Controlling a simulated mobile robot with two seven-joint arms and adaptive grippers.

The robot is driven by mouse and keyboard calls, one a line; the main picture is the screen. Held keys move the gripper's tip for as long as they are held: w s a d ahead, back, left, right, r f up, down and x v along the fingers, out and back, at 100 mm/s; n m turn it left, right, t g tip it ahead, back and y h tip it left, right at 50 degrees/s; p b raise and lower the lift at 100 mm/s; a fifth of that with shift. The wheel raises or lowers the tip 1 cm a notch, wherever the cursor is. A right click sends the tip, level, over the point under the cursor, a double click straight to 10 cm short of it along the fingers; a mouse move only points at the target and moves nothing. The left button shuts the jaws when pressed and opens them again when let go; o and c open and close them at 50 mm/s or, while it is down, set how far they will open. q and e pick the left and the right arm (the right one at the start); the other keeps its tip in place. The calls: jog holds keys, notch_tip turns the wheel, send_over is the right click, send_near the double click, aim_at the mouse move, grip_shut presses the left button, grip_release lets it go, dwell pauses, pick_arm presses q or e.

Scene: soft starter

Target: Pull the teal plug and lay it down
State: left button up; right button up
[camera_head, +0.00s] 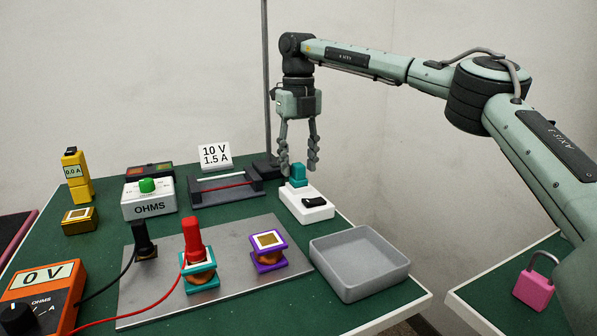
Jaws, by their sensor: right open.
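The teal plug (298,176) stands upright in the far end of a white block with a black switch (305,205), at the back right of the green table. My right gripper (299,163) points straight down over it. Its two fingers are apart, with the tips to the left and right of the plug's top in the picture. No contact shows, and I cannot tell whether the tips are level in depth with the plug. My left gripper is out of view.
A grey tray (360,287) sits in front of the white block. A metal plate (150,300) holds red, black and purple-and-gold parts. A thin dark pole (266,75) rises behind.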

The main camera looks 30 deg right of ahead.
aim_at(298, 164)
jog(key=shift+c, duration=0.4)
grip_shut()
jog(key=shift+r, duration=0.1)
jog(key=shift+r+p, duration=0.35)
jog(key=shift+r, duration=2.55)
